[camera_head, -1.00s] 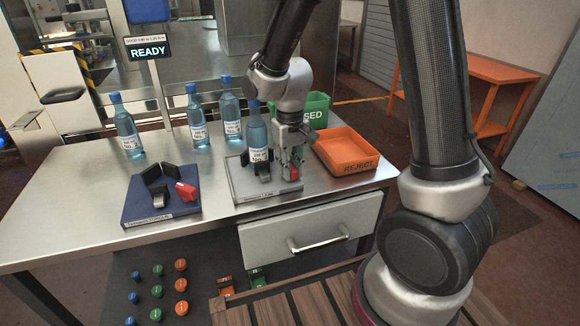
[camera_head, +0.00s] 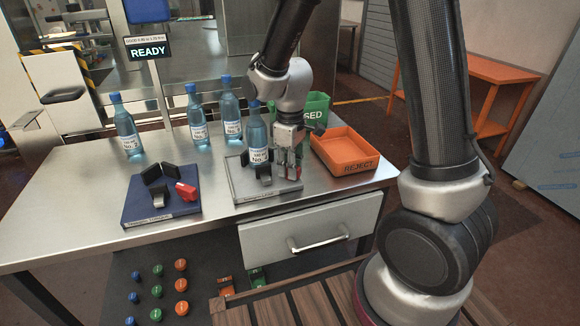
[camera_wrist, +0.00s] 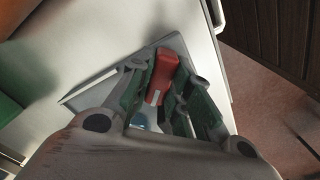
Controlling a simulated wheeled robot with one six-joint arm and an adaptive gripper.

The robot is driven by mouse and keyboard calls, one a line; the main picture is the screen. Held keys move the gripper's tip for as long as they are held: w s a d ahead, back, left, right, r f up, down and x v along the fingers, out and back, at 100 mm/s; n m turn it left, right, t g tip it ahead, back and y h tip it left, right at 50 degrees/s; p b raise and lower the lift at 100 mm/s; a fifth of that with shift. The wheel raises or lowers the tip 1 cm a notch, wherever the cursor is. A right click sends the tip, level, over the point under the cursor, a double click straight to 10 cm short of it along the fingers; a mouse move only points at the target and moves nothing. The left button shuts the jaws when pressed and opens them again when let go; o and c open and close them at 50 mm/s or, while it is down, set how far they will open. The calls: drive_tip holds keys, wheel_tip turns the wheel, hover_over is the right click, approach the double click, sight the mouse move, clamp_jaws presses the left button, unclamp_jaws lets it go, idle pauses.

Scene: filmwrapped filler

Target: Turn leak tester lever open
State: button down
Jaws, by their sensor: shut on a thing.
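The leak tester (camera_head: 247,190) is a grey plate on the steel bench, with a black clamp and a bottle (camera_head: 256,139) standing at it. Its red lever (camera_wrist: 162,76) lies between my fingers in the wrist view. In the head view only a little red shows by my fingertips. My gripper (camera_head: 290,168) points down at the right side of the plate. In the wrist view my gripper (camera_wrist: 165,88) is shut on the red lever, with a green-edged finger on each side. The fingers hide part of the lever and its pivot.
A blue fixture (camera_head: 150,212) with its own red lever (camera_head: 186,191) stands to the left. Several bottles stand behind. An orange REJECT tray (camera_head: 343,152) is close on the right, with a green bin (camera_head: 315,105) behind it. A drawer (camera_head: 312,236) is below.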

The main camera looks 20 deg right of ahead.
idle(0.4)
drive_tip(key=c, duration=1.3)
unclamp_jaws()
wheel_tip(320, 180, up, 12)
drive_tip(key=s+d+r+m+t, duration=0.1)
drive_tip(key=s+d+r+m, duration=0.1)
drive_tip(key=s+d, duration=0.3)
drive_tip(key=s+d+r+m+t, duration=0.2)
drive_tip(key=s+d+r+m, duration=0.1)
drive_tip(key=s, duration=0.4)
drive_tip(key=s+d+r+m+t, duration=0.1)
drive_tip(key=s+d+r+m, duration=0.2)
drive_tip(key=s+d, duration=0.4)
drive_tip(key=shift+r+m, duration=0.2)
drive_tip(key=shift+m, duration=0.3)
